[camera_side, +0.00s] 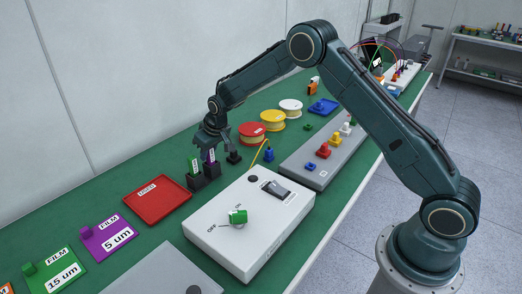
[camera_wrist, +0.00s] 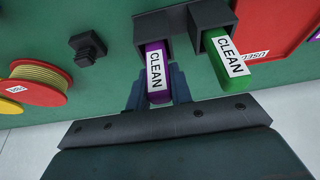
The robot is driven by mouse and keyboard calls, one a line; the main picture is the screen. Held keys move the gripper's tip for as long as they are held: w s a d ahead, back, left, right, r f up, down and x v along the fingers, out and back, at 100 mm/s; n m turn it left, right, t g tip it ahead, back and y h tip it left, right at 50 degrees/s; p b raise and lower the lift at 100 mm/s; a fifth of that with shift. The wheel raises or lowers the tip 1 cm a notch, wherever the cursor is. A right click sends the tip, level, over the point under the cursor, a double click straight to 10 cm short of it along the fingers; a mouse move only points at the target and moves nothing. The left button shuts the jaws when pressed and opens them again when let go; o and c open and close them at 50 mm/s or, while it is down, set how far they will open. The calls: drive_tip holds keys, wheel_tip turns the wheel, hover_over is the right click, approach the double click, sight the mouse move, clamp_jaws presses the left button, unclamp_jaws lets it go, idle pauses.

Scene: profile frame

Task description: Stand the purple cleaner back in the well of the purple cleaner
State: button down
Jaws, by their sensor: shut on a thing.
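The purple cleaner (camera_wrist: 159,95), with a white "CLEAN" label, is between the two fingers of my gripper (camera_wrist: 158,90), which is shut on it. In the side view my gripper (camera_side: 213,140) points down over the purple cleaner (camera_side: 211,158), which looks upright. The cleaner's lower end meets the black well (camera_wrist: 150,25) of the dark holder; how deep it sits is hidden. The green cleaner (camera_wrist: 228,65), also labelled "CLEAN", stands in the neighbouring well (camera_wrist: 212,17). It also shows in the side view (camera_side: 194,166).
A red "USED" tray (camera_side: 158,200) lies left of the holder. A small black piece (camera_wrist: 88,48) and a red-flanged yellow spool (camera_wrist: 38,82) are on the other side. A white switch box (camera_side: 250,220) stands in front. Green mat shows bare around the holder.

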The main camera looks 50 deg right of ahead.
drive_tip(key=c, duration=1.2)
unclamp_jaws()
drive_tip(key=shift+o, duration=0.2)
drive_tip(key=shift+r, duration=0.2)
drive_tip(key=v, duration=1.3)
drive_tip(key=shift+r, duration=0.2)
drive_tip(key=shift+s, duration=0.1)
